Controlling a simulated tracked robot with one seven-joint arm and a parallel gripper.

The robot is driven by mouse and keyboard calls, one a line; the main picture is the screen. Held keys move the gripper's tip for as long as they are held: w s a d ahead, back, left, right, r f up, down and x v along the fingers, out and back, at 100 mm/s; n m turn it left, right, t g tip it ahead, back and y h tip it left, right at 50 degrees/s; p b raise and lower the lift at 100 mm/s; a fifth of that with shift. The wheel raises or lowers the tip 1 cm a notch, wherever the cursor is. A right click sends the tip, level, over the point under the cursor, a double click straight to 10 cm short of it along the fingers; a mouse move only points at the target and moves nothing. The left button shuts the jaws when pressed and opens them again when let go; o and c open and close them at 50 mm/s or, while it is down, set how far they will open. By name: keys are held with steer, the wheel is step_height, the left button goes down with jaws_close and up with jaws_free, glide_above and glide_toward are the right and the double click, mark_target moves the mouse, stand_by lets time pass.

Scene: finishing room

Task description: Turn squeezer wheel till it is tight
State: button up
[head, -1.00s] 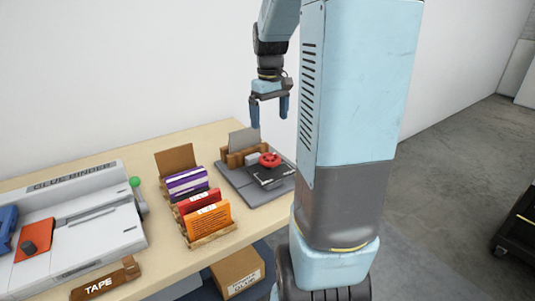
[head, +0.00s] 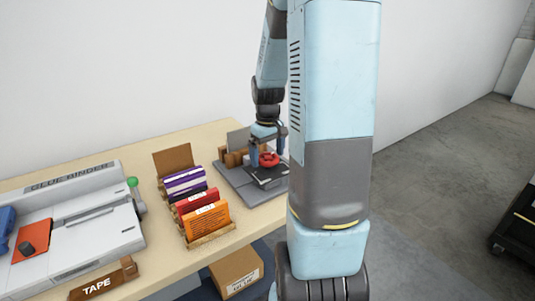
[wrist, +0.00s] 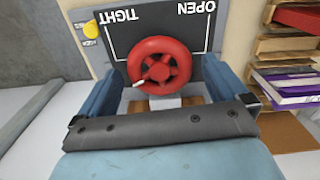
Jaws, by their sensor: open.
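The red squeezer wheel (head: 268,159) sits on the grey squeezer (head: 232,184) at the far end of the bench. In the wrist view the red wheel (wrist: 159,66) is spoked, with a white mark at its lower left. Behind it a dark plate (wrist: 152,24) reads TIGHT and OPEN, upside down, with white lines. My gripper (head: 267,161) is lowered over the wheel. In the wrist view its blue fingers (wrist: 160,84) are apart, one on each side of the wheel, with gaps visible. Whether the fingertips reach the rim's level is unclear.
A wooden rack (head: 213,237) of purple, red and orange booklets stands left of the squeezer. The glue binder (head: 95,250) is farther left, with a TAPE block (head: 103,281) in front. A yellow knob (wrist: 90,30) shows beside the plate.

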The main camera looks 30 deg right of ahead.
mark_target(268, 157)
steer(key=shift+c, duration=0.5)
steer(key=c, duration=0.9)
stand_by(0.6)
steer(key=o, duration=1)
step_height(268, 157, up, 14)
steer(key=shift+f, duration=0.15)
